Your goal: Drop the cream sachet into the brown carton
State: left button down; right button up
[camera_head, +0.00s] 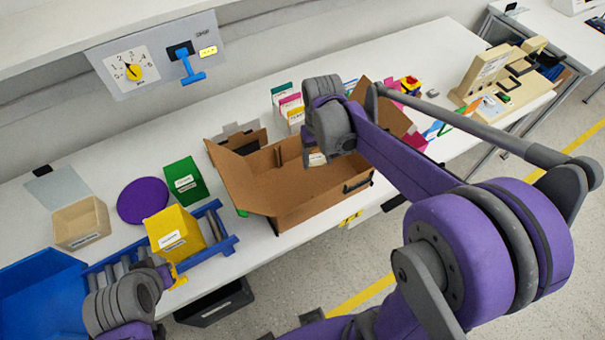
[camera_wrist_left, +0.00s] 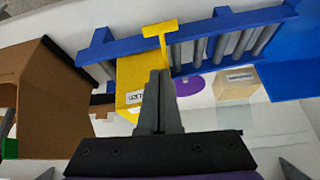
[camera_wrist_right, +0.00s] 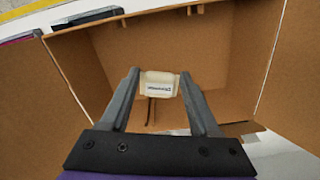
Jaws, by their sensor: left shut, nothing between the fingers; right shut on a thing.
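The open brown carton (camera_head: 290,192) stands on the white table with its flaps spread. Its inside fills most of the right wrist view (camera_wrist_right: 215,60). My right gripper (camera_wrist_right: 160,78) is shut on the cream sachet (camera_wrist_right: 159,86), which has a white label with dark print. The sachet is over the carton's opening; in the head view a small part of it (camera_head: 317,159) shows below my wrist. My left gripper (camera_wrist_left: 158,80) is shut and empty, near the yellow box on the blue roller rack. Its fingertips are hidden in the head view.
A yellow box (camera_head: 175,235) stands on the blue roller rack (camera_head: 226,245). A green box (camera_head: 185,182), a purple disc (camera_head: 144,201) and a beige bin (camera_head: 82,223) are at the left. A switch panel (camera_head: 155,60) is on the wall.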

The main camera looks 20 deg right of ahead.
jog(key=shift+f, duration=0.6)
jog(key=o, duration=1.4)
jog(key=shift+c, duration=0.2)
jog(key=shift+r, duration=0.15)
notch_tip(320, 180, up, 11)
jog(key=shift+f, duration=0.2)
